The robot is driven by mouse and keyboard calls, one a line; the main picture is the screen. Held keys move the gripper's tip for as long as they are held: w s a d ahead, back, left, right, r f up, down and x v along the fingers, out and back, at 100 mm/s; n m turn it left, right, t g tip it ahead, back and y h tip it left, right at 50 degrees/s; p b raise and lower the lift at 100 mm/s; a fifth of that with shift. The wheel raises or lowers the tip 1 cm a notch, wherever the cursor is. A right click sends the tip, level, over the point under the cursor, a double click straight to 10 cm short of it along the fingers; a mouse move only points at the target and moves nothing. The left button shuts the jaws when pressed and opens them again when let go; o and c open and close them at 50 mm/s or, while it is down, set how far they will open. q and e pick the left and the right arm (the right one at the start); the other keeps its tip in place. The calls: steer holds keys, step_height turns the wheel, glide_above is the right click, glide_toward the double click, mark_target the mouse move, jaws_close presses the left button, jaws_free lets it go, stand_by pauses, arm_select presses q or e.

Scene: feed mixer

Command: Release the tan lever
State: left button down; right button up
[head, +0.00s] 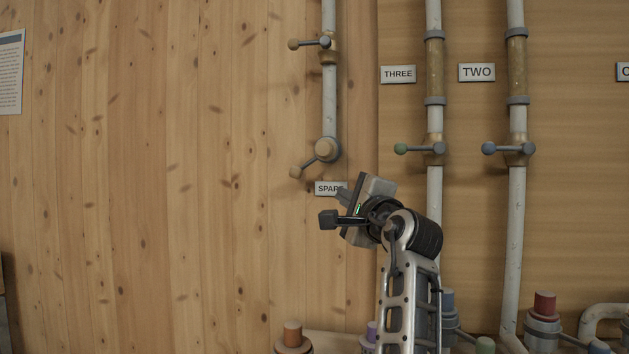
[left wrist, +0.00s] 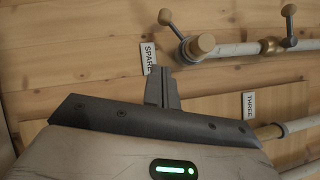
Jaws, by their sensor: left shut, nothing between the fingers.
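Two levers with tan knobs sit on the short pipe over the SPARE label. The lower tan lever (head: 308,165) slants down and left from the pipe's end; it also shows in the left wrist view (left wrist: 172,27). The upper tan lever (head: 308,43) lies nearly level and shows at the top right of the left wrist view (left wrist: 288,27). My left gripper (head: 342,192) is just below and right of the lower lever, over the SPARE label's right end. Its fingers (left wrist: 161,75) are shut and empty, apart from the lever. My right gripper is not in view.
The SPARE label (head: 325,188) is partly covered by my gripper. To the right, pipes THREE and TWO carry a green-knobbed lever (head: 418,149) and a blue-knobbed lever (head: 505,149). Fittings and a red-capped valve (head: 544,306) line the bottom.

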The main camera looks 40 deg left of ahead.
arm_select(q)
steer(key=p, duration=0.2)
glide_toward(305, 166)
steer(key=w+a+f, duration=0.2)
steer(key=w+a, duration=0.1)
steer(key=w, duration=0.2)
steer(key=a, duration=0.1)
steer(key=s+a, duration=0.1)
steer(key=a+r, duration=0.1)
steer(key=shift+s+a, duration=0.1)
steer(key=shift+s, duration=0.1)
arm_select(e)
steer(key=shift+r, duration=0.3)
arm_select(q)
steer(key=shift+a, duration=0.1)
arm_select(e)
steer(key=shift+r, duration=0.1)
